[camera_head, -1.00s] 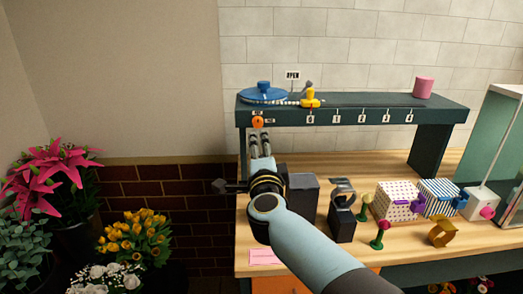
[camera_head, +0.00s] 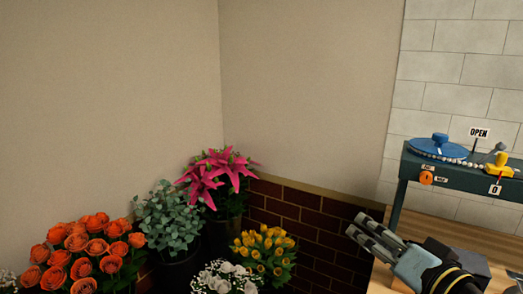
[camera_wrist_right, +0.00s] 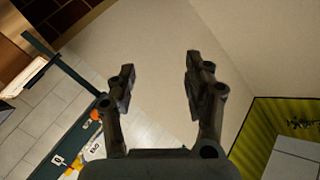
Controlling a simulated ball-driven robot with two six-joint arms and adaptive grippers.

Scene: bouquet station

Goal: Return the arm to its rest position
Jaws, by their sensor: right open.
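My right gripper (camera_head: 364,232) reaches in from the lower right in the head view, in front of the brick wall and left of the bench. In the right wrist view its two fingers (camera_wrist_right: 160,85) stand apart with only plain wall between them, so it is open and empty. The dark shelf's orange knob (camera_head: 426,178) is up and to the right of the fingertips in the head view, clear of them. My left gripper is not in view.
The dark shelf (camera_head: 465,188) carries a blue disc (camera_head: 440,146) and a yellow piece (camera_head: 497,165). The wooden bench top (camera_head: 420,227) is mostly cut off. Orange roses (camera_head: 80,250), pink lilies (camera_head: 215,178) and yellow flowers (camera_head: 265,250) stand at lower left. The wall above is bare.

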